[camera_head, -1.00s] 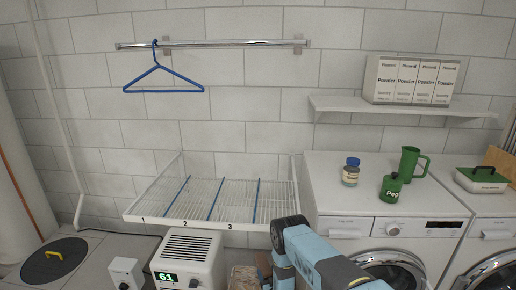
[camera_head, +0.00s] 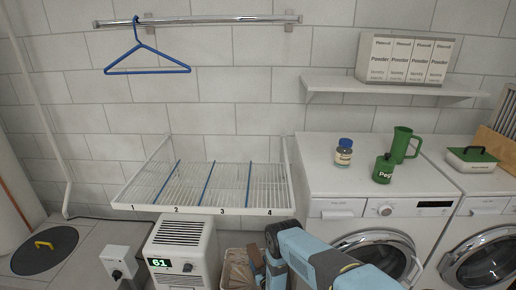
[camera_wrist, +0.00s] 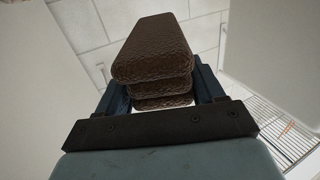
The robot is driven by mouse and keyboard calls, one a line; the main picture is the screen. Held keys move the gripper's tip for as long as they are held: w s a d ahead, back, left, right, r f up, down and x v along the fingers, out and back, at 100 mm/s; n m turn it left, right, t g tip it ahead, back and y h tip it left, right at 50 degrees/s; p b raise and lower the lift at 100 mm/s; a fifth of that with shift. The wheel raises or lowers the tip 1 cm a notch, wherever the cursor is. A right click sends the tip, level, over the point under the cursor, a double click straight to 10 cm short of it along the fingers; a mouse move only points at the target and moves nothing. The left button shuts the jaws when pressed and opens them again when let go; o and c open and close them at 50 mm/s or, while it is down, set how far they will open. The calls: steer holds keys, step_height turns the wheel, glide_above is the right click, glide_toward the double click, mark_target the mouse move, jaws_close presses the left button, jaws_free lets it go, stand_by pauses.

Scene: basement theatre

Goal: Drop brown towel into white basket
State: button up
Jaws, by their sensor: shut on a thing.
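The brown towel (camera_wrist: 152,50) is a folded, textured stack held between the dark fingers of my gripper (camera_wrist: 158,85) in the wrist view. The gripper is shut on it. In the head view, my arm reaches down between the heater-like unit and the washing machine, and its end is mostly hidden. A small brown patch (camera_head: 256,257) beside the arm may be the towel. A pale basket with brownish contents (camera_head: 226,274) stands low at the bottom edge, just left of my arm, partly cut off. I cannot tell whether the towel is over it.
A white wire rack (camera_head: 200,209) with blue dividers juts from the wall. Below it stands a white unit (camera_head: 180,230) showing 61. A washing machine (camera_head: 340,207) stands on the right, with a jar, green bottle and green jug on top. A blue hanger (camera_head: 145,70) hangs from a rail.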

steer(key=shift+f, duration=0.2)
steer(key=o, duration=1.2)
steer(key=shift+c, duration=0.2)
steer(key=v, duration=1.3)
steer(key=shift+s, duration=0.4)
steer(key=shift+d, duration=0.1)
